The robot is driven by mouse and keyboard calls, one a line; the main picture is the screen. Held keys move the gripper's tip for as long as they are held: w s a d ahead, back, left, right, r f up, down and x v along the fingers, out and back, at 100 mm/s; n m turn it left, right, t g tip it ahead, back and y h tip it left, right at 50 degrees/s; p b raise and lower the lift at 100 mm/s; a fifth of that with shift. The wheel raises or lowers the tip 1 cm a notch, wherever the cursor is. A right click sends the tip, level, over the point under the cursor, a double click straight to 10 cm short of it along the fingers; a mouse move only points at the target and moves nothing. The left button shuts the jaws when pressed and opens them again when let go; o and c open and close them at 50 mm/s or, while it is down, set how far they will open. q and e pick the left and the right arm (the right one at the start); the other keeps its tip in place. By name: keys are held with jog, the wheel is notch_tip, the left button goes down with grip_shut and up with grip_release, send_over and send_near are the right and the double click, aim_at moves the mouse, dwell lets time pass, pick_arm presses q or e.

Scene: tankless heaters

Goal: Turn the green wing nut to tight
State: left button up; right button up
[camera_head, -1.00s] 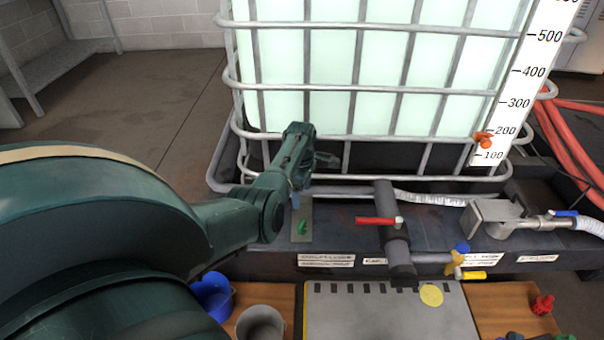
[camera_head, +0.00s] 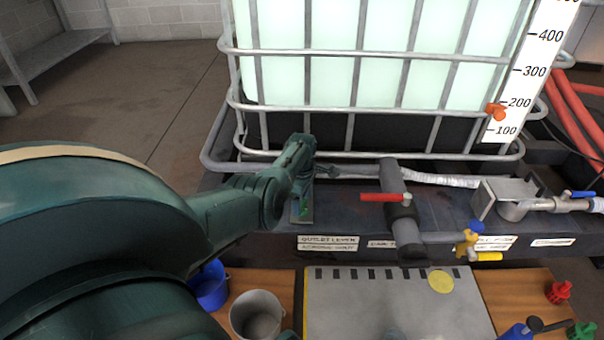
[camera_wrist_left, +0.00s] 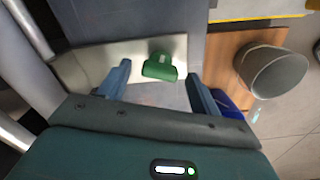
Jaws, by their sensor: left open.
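The green wing nut (camera_head: 304,211) sits on a pale upright plate on the dark frame below the tank, mostly covered by my gripper in the head view. In the left wrist view the wing nut (camera_wrist_left: 160,66) shows clearly on the plate (camera_wrist_left: 112,62), between the lines of my two fingers. My left gripper (camera_head: 302,190) is open and empty, and its fingers point toward the nut. In the left wrist view the left gripper (camera_wrist_left: 157,76) has one blue finger on each side of the nut, with gaps on both sides. My right gripper is not in view.
A red-handled valve (camera_head: 386,198) stands right of the nut, with a yellow-and-blue valve (camera_head: 468,240) farther right. The caged tank (camera_head: 385,70) rises behind. A wooden bench with a grey bucket (camera_head: 257,312), a blue bucket (camera_head: 210,288) and a grey board (camera_head: 395,305) lies in front.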

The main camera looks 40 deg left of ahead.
pick_arm(q)
jog(key=shift+f, duration=0.1)
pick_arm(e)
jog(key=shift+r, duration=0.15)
pick_arm(q)
jog(key=c, duration=1)
